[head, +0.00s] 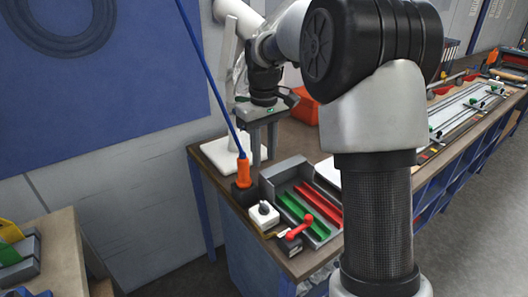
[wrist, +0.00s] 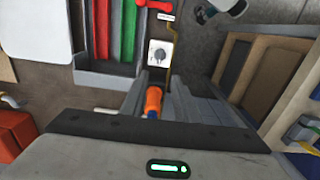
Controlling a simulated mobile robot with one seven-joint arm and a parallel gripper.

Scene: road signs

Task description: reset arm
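My gripper (head: 263,158) points down above the near left end of the workbench. Its two fingers stand apart in the head view, with a visible gap and nothing held between them. In the wrist view, my gripper (wrist: 155,98) also looks open. An orange handle (wrist: 153,100) shows between the fingers there, seen from above. In the head view the same orange handle (head: 243,172) stands upright in a black block, just left of the fingertips, with a long blue rod rising from it. I cannot tell whether a finger touches it.
On the bench (head: 205,158), a grey tray (head: 268,188) with green and red strips, a white switch box (head: 264,215) and a red lever (head: 299,227) stand close by. A red box (head: 304,106) lies behind. The blue rod (head: 211,75) leans up past my arm.

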